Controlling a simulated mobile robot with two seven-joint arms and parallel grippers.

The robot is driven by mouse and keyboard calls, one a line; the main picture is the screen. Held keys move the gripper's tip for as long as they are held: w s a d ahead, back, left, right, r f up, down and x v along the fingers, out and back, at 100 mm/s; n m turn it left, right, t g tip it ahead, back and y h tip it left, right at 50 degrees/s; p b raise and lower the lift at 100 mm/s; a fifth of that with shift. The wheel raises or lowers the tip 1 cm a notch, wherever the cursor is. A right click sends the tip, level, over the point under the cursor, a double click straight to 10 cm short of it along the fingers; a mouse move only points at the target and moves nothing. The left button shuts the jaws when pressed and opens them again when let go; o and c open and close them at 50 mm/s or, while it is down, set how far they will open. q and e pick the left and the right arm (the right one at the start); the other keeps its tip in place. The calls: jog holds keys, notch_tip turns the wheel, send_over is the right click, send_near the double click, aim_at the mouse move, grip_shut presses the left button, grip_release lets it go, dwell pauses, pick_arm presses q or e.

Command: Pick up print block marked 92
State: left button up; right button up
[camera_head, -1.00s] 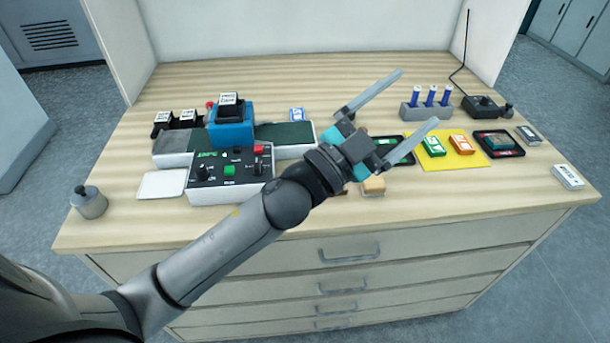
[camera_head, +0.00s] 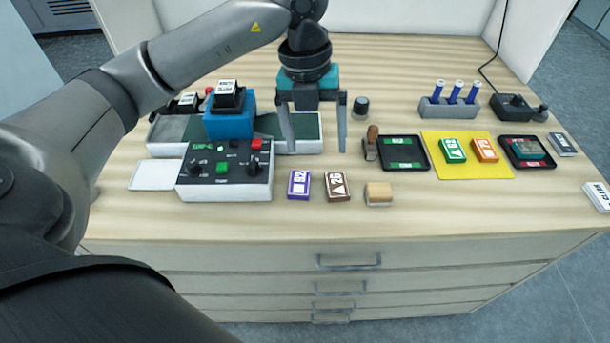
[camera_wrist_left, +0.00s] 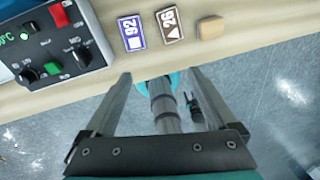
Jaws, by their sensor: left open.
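The print block marked 92 (camera_head: 299,184) is purple with a white label and lies flat near the front of the table, just right of the control box. It also shows at the top of the left wrist view (camera_wrist_left: 131,33). My left gripper (camera_head: 316,148) is open and empty, pointing down, with its fingertips above and behind the block in the head view. Nothing is between its fingers. In the wrist view the block lies beyond the fingertips (camera_wrist_left: 159,78). My right gripper is in neither view.
A brown block marked 26 (camera_head: 337,186) lies close to the right of block 92, then a tan wooden block (camera_head: 379,194). The control box (camera_head: 226,172) stands close on the left. A green-black tray (camera_head: 404,153) and yellow mat (camera_head: 473,168) lie further right. The table front is clear.

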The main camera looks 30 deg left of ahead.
pick_arm(q)
jog(key=a+y, duration=0.2)
jog(key=a, duration=0.1)
jog(key=b, duration=0.1)
send_over(300, 182)
jog(key=shift+n, duration=0.4)
jog(key=f, duration=0.8)
jog(key=shift+s+d+f, duration=0.1)
jog(key=shift+s+d, duration=0.15)
jog(key=shift+s, duration=0.15)
jog(key=shift+w+a+f, duration=0.1)
jog(key=shift+f, duration=0.95)
jog(key=shift+w+a+f, duration=0.1)
jog(key=shift+w+f, duration=0.05)
jog(key=shift+f, duration=0.85)
jog(key=shift+w+a+f, duration=0.1)
jog(key=shift+f, duration=0.95)
jog(key=shift+r, duration=0.1)
jog(key=c, duration=1.4)
jog(key=shift+c, duration=0.2)
